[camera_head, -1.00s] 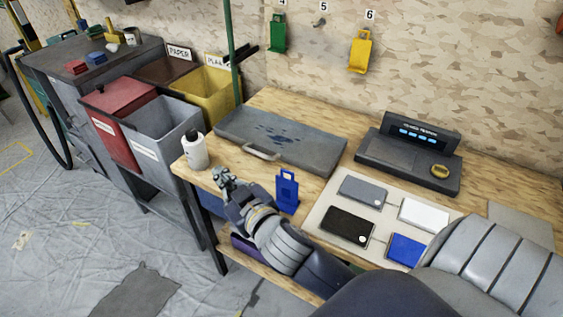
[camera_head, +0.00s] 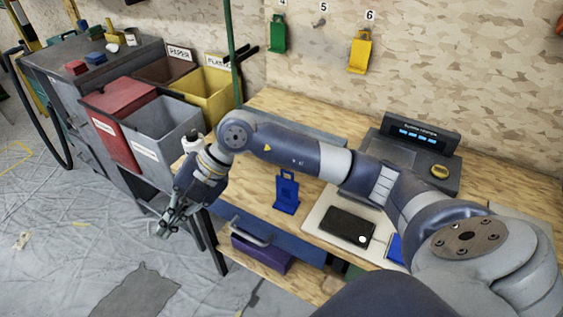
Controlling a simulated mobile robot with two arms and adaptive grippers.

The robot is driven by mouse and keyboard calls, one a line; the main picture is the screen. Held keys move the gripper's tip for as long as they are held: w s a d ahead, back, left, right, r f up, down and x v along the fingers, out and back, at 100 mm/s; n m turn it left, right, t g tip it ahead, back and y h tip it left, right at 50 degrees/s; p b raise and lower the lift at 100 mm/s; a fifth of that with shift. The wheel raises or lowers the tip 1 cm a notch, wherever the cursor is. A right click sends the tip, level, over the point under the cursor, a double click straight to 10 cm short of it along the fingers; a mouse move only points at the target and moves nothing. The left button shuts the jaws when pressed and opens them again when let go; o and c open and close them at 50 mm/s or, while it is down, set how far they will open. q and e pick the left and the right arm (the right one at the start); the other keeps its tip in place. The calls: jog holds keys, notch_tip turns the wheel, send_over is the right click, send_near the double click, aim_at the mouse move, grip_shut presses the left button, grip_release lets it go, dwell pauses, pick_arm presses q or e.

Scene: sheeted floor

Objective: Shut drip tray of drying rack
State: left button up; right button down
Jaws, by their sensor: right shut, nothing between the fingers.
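I see no drying rack and no drip tray that I can identify in this view. My right gripper (camera_head: 172,222) hangs past the left front corner of the workbench, over the floor, pointing down. It is shut and empty. My right arm comes in from the right and crosses above the bench. My left gripper is not in view.
The wooden workbench (camera_head: 253,192) holds a blue tag holder (camera_head: 287,192), a dark device with a display (camera_head: 421,137) and a board with panels. A purple box (camera_head: 262,254) sits below. Bins, including a red one (camera_head: 117,142), stand left.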

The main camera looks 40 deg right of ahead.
jog(key=w+d+r+m+h, duration=0.1)
jog(key=w+d+m+h, duration=0.15)
jog(key=d+h, duration=0.75)
jog(key=w+d+m+h, duration=0.15)
jog(key=d+m, duration=0.25)
jog(key=d, duration=1.3)
jog(key=x, duration=0.3)
jog(key=p+x, duration=0.1)
jog(key=x, duration=0.5)
jog(key=shift+s+d, duration=0.2)
jog(key=shift+s, duration=0.2)
jog(key=shift+w+d+f+p, duration=0.1)
jog(key=shift+w+d+p, duration=0.2)
jog(key=shift+d, duration=0.25)
jog(key=shift+w+d+f+p, duration=0.1)
jog(key=shift+w+d+p, duration=0.15)
jog(key=shift+d, duration=0.35)
jog(key=shift+w+d, duration=0.35)
jog(key=shift+d, duration=0.4)
